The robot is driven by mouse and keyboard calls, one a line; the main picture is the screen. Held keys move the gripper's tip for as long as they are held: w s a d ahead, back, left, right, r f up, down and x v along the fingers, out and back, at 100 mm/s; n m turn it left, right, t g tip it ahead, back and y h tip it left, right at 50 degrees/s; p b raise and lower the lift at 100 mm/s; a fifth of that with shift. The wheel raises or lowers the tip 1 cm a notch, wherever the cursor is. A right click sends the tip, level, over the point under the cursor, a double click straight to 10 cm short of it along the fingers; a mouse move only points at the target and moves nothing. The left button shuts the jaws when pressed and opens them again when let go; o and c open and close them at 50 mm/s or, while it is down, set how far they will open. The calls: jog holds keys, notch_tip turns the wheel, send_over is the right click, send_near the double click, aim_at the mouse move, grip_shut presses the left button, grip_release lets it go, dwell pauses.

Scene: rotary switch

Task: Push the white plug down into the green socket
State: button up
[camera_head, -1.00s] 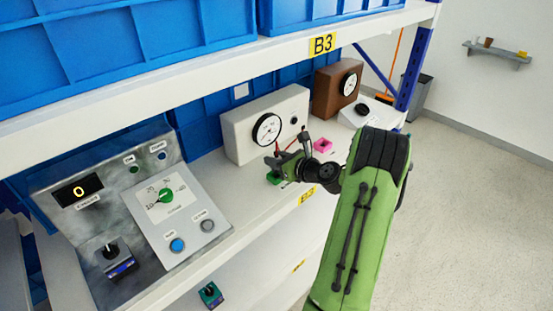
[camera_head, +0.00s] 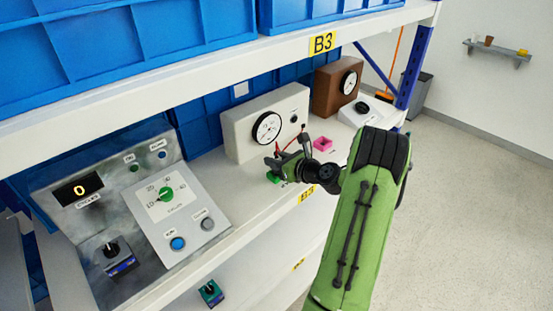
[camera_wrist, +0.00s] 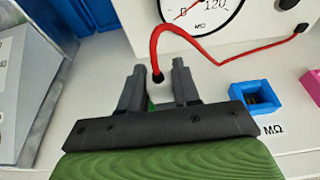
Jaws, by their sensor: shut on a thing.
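My gripper (camera_wrist: 158,90) is shut on the white plug (camera_wrist: 164,92), which is hard to tell from the pale shelf behind it. A red lead runs into the dark top of the plug. The green socket (camera_wrist: 150,104) shows only as a sliver between the fingers, just below the plug; the rest is hidden by my gripper. In the head view my gripper (camera_head: 277,163) is low over the shelf, right at the green socket (camera_head: 272,177). How deep the plug sits in the socket is hidden.
A white meter box (camera_head: 267,124) stands close behind my gripper, with the red lead (camera_wrist: 215,51) joined to it. A blue socket (camera_wrist: 255,97) and a pink socket (camera_head: 322,144) sit to the right. A control panel (camera_head: 125,215) stands to the left.

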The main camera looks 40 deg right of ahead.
jog(key=shift+f+b, duration=0.65)
jog(key=shift+f, duration=0.65)
jog(key=o, duration=1.1)
jog(key=v, duration=1.5)
jog(key=shift+s+a+r, duration=0.15)
jog(key=shift+s, duration=0.25)
